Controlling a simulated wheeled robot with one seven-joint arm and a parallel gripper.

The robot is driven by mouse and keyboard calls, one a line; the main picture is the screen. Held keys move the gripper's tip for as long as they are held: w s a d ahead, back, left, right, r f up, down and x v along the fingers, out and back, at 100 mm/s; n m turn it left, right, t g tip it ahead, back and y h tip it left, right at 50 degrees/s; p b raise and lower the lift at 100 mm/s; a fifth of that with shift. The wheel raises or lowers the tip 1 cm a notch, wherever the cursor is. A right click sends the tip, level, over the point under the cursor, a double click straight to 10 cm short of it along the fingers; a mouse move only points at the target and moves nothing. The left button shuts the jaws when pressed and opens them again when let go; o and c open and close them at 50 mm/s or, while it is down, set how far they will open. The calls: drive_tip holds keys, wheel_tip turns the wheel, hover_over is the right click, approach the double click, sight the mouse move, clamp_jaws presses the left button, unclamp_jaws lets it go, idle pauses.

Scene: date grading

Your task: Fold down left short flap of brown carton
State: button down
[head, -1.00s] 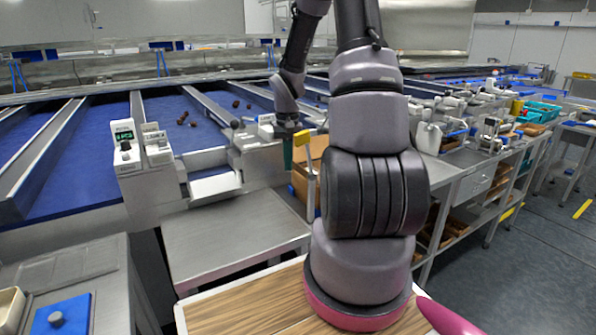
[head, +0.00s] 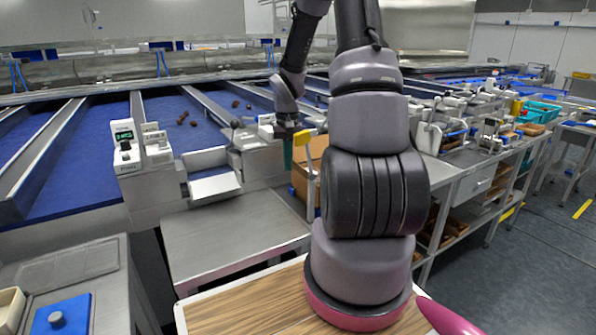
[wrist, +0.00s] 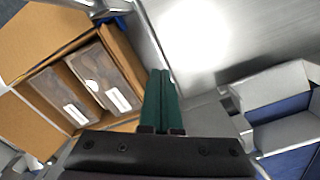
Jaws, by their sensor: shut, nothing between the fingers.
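The brown carton (wrist: 41,33) is open at the left of the wrist view, with flaps spread outward at its upper left and lower left. Clear-topped packs (wrist: 92,78) with white labels lie inside. In the head view the carton (head: 318,146) is partly hidden behind my arm. My gripper (wrist: 161,88) is shut and empty, its green fingers just right of the carton's near-right wall. I cannot tell whether they touch it. The gripper (head: 287,160) also shows at the carton's left side in the head view. I cannot make out the left short flap clearly.
A bare steel table (head: 232,228) lies left of the carton. A weighing unit with a green display (head: 124,136) and a chute (head: 213,184) stand behind it. A yellow-topped post (head: 309,140) stands close to my gripper. Blue sorting lanes (head: 95,165) run behind.

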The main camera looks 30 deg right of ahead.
drive_tip(key=shift+d, duration=0.15)
drive_tip(key=shift+w+d+r, duration=0.1)
drive_tip(key=shift+d+r, duration=0.05)
drive_tip(key=shift+d, duration=2.2)
drive_tip(key=shift+w+d+r, duration=0.1)
drive_tip(key=shift+d+r, duration=0.05)
drive_tip(key=shift+d, duration=2.2)
drive_tip(key=shift+f, duration=0.1)
drive_tip(key=shift+f, duration=1.8)
wheel_tip(320, 180, up, 11)
